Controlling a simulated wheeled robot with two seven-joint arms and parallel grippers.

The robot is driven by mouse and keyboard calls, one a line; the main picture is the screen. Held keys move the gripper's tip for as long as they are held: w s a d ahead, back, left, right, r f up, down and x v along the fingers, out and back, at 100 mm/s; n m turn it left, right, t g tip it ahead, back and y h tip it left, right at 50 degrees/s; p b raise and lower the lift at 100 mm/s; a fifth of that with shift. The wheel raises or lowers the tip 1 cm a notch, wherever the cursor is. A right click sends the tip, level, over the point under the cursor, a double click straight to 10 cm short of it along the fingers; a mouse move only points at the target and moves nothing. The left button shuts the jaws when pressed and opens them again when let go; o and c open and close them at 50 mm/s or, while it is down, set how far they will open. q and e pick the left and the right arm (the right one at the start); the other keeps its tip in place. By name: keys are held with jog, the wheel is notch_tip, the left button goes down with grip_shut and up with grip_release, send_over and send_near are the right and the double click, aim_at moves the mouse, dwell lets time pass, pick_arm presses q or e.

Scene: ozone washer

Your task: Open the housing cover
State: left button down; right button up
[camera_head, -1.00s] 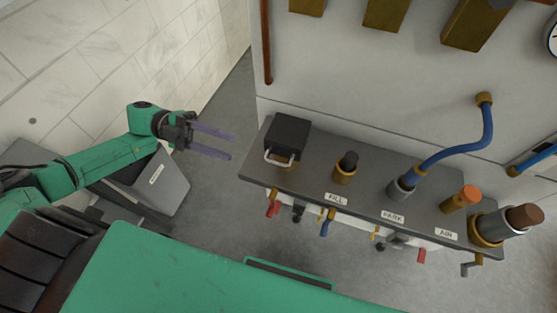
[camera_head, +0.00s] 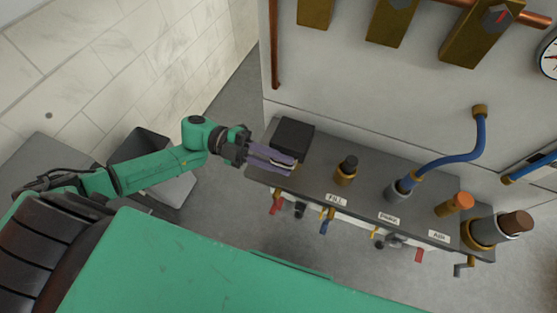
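The black box-shaped housing cover (camera_head: 294,137) sits at the left end of the grey shelf, with its top and front partly in view. It looks closed. Its pale handle bar is mostly hidden behind the fingers of my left gripper (camera_head: 290,164). That gripper reaches in from the left, with its two purple fingers at the front of the cover, around or just over the handle. A narrow gap shows between the fingers, so it looks open. I cannot tell whether it touches the handle. My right gripper is not in view.
The grey shelf (camera_head: 330,152) also carries a black-topped brass fitting (camera_head: 347,170), a blue hose (camera_head: 458,155), an orange-capped fitting (camera_head: 455,204) and a large brown-capped fitting (camera_head: 500,230). Small valves hang below its front edge. A dark bin (camera_head: 140,150) stands at left.

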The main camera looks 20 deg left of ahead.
pick_arm(q)
jog(key=shift+s+f, duration=0.2)
jog(key=shift+f, duration=0.25)
dwell(1.0)
jog(key=shift+w+r+n+p, duration=0.15)
jog(key=shift+r+n+p, duration=0.25)
jog(key=shift+r, duration=0.15)
